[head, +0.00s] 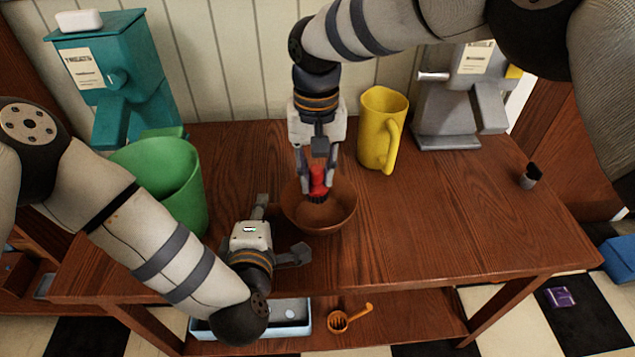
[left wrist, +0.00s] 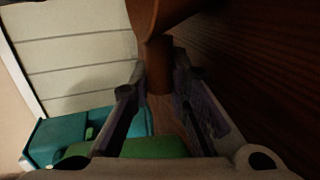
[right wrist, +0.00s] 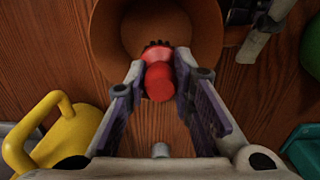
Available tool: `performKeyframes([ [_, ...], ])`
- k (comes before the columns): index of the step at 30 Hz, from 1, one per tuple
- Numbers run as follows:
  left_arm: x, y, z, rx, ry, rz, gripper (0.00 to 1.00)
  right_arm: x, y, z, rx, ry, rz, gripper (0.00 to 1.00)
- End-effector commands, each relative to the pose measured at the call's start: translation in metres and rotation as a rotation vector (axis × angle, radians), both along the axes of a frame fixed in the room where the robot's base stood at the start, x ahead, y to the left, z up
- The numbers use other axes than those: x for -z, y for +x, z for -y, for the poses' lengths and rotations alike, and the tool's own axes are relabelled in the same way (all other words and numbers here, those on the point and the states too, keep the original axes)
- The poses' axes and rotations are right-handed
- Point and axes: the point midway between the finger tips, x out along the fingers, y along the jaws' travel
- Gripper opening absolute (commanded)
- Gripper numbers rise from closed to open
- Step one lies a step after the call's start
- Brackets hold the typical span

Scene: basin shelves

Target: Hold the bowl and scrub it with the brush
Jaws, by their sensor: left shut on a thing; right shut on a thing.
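The brown bowl (head: 340,209) is upright at the middle of the table's near part. My left gripper (head: 283,226) is beside it at the lower left. My right gripper (head: 317,178) points down over the bowl, shut on the red brush (head: 318,180). The brush's dark bristles are inside the bowl. In the right wrist view the brush (right wrist: 158,82) overlaps the bowl's near rim (right wrist: 125,40). I cannot tell whether the bristles touch the bowl.
A yellow pitcher (head: 377,135) stands behind right of the bowl, a green bin (head: 175,180) at left. A teal dispenser (head: 125,75) and a grey one (head: 450,110) stand at the back. A dark cup (head: 530,176) is far right. The table's right part (head: 450,215) is clear.

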Motion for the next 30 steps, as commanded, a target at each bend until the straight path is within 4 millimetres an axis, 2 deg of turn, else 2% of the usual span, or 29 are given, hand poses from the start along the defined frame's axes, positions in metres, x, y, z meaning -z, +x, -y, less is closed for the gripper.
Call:
performKeyframes([
  [15, 0.003, -0.001, 0.0, 0.002, 0.003, -0.008, 0.0, -0.043, 0.0, 0.0, 0.0, 0.0, 0.0, 0.0],
  [30, 0.003, -0.001, 0.0, 0.003, 0.001, -0.007, 0.0, -0.046, 0.0, 0.0, 0.0, 0.0, -0.001, 0.0],
])
